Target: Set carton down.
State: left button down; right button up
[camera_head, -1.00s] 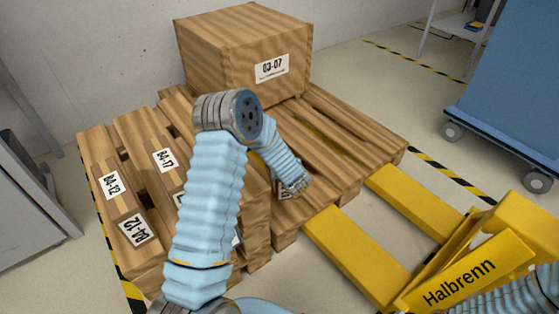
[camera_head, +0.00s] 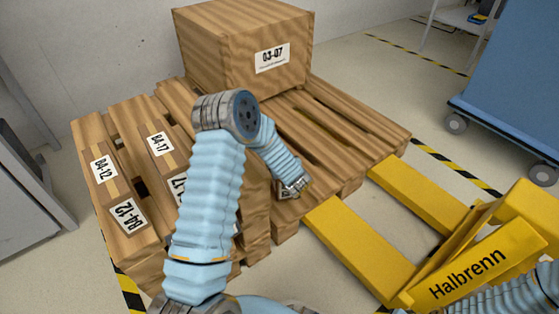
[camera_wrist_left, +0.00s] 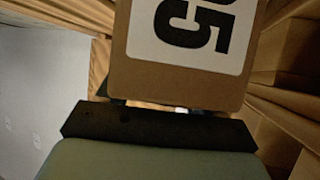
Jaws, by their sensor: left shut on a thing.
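My left gripper (camera_head: 296,187) is at the end of my bent arm, low over the front edge of the wooden pallet (camera_head: 340,130). It is shut on a brown carton (camera_wrist_left: 175,80) with a white label ending in "05". In the left wrist view the carton sits upright beyond the dark gripper bar (camera_wrist_left: 155,126). In the head view the carton is mostly hidden by my wrist; a bit of a white label shows beside it. I cannot tell whether its underside touches anything. My right gripper is out of frame.
A large wooden-look box marked 03-07 (camera_head: 235,55) stands at the pallet's back. Labelled cartons (camera_head: 130,190) lie at the left, partly behind my arm. A yellow pallet truck (camera_head: 350,245) marked Halbrenn reaches under the pallet. A blue covered cart (camera_head: 515,75) stands right. Pallet slats right of my wrist are bare.

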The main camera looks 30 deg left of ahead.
pick_arm(q)
jog(key=shift+f+b, duration=0.4)
jog(key=shift+f, duration=0.1)
jog(key=shift+c, duration=1.5)
grip_release()
jog(key=shift+o, duration=1.1)
jog(key=shift+f, duration=0.1)
jog(key=p+v, duration=0.2)
jog(key=v, duration=1.1)
jog(key=shift+s+d, duration=0.25)
jog(key=shift+d, duration=0.05)
